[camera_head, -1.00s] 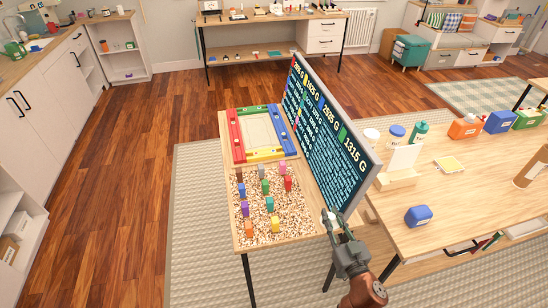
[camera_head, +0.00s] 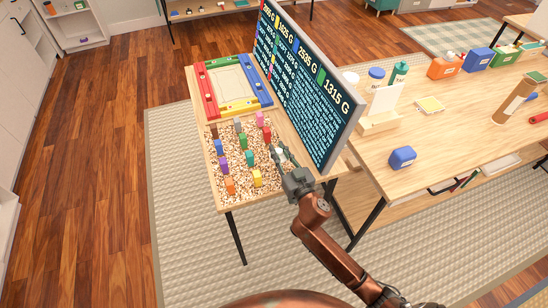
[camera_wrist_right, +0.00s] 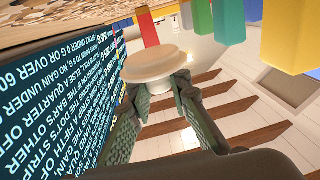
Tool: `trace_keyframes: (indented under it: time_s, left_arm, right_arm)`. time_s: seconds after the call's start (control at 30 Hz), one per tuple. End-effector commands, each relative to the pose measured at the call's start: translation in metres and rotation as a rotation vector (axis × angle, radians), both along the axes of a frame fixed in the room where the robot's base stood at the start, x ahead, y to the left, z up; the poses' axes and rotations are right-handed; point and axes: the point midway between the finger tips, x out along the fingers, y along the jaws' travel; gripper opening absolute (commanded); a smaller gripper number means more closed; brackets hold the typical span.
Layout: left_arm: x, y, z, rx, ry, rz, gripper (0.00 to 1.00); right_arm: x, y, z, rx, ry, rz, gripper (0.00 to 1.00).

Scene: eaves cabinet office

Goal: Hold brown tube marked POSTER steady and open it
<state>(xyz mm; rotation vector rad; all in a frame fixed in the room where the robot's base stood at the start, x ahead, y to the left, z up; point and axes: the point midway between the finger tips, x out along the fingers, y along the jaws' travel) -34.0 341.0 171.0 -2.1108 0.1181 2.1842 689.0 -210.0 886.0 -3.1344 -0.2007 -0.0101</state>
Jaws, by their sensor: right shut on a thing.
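My left gripper is not in view.
The dark price screen (camera_head: 305,85) stands upright just right of my right gripper. Several coloured blocks stand in the pebble tray (camera_head: 215,190). A blue block (camera_head: 402,157) sits near the wooden table's front edge (camera_head: 418,188).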

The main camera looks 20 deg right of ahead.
Motion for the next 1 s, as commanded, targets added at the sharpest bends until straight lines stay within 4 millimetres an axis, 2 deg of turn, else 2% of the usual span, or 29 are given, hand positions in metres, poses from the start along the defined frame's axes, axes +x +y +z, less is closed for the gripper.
trace_keyframes:
  time_s: [0.17,0.37,0.4,0.53,0.87,0.9,1.0]
  left_arm:
    - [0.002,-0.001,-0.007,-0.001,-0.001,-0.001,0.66]
    - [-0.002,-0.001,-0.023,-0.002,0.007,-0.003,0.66]
    - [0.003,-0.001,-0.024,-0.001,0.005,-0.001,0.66]
    - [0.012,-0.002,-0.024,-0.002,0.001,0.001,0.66]
    - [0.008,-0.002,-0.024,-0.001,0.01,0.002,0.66]
    - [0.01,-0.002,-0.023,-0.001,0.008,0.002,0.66]
    - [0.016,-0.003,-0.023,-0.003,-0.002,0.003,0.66]
  right_arm:
    - [0.007,0.006,-0.011,0.001,0.0,0.0,0.0]
    - [0.011,0.009,-0.043,-0.002,0.005,0.0,0.0]
    - [0.011,0.009,-0.047,-0.002,0.004,0.0,0.0]
    - [0.011,0.01,-0.049,0.0,0.0,0.001,0.0]
    - [0.011,0.009,-0.049,0.001,-0.001,0.001,0.0]
    - [0.011,0.009,-0.049,0.001,-0.001,0.001,0.19]
    - [0.011,0.009,-0.048,0.0,-0.001,0.001,0.26]
